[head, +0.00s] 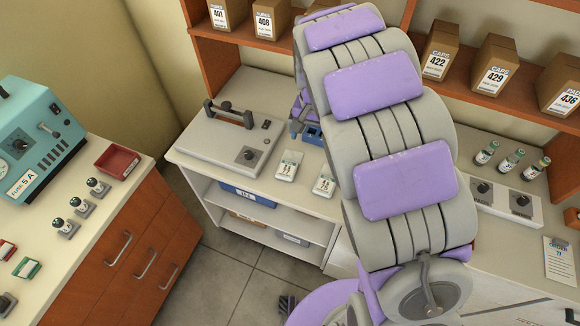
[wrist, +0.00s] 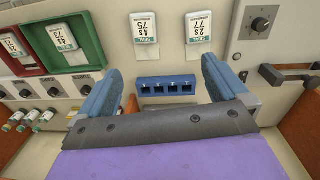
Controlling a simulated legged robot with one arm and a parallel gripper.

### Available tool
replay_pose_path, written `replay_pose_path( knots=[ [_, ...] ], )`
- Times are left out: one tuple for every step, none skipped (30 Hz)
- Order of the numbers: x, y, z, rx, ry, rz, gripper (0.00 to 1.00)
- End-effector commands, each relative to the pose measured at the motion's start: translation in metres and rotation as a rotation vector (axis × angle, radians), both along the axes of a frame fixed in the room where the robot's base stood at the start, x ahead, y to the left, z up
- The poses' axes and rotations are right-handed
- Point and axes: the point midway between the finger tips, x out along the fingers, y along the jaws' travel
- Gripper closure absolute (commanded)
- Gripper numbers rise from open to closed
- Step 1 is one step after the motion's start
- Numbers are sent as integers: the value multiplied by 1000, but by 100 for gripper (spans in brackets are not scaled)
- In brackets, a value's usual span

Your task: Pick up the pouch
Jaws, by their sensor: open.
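Several white pouch-like packets with printed labels are in view, and I cannot tell which one the task means. In the wrist view, one packet (wrist: 140,28) and another packet (wrist: 199,28) lie side by side on the pale counter, beyond my fingertips. A third packet (wrist: 65,37) lies in a green tray (wrist: 84,52), and a fourth (wrist: 11,45) lies in a red tray (wrist: 22,66). In the head view, two packets (head: 288,166) (head: 325,181) lie on the counter. My gripper (wrist: 161,70) is open and empty, its fingers either side of a blue slotted rack (wrist: 166,86).
A grey device with a handle (head: 230,139) stands left of the packets. Boxes (head: 440,50) line the shelf above. Small vials (head: 510,160) stand at the right. A teal machine (head: 35,140) sits on the left counter. My arm hides the counter's middle in the head view.

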Motion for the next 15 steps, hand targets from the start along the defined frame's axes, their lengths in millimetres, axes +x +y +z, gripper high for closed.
replay_pose_path(
  knots=[
    [13, 13, -11, 4, -2, 4, 0],
    [19, 19, -16, 8, -5, 3, 0],
    [26, 25, -24, 13, -5, 3, 0],
    [31, 29, -29, 17, -6, 3, 0],
    [36, 32, -33, 22, -9, 3, 0],
    [41, 37, -38, 29, -13, 2, 0],
    [44, 40, -42, 34, -13, 2, 0],
    [47, 41, -45, 38, -13, 2, 0],
    [49, 43, -48, 44, -15, 1, 0],
    [51, 43, -50, 48, -16, 1, 0],
    [52, 44, -51, 50, -16, 1, 0],
    [53, 45, -53, 53, -17, 1, 0],
    [54, 45, -55, 55, -18, 1, 0],
    [54, 46, -57, 55, -18, 1, 0],
    [55, 48, -60, 54, -18, 1, 0]
  ],
)
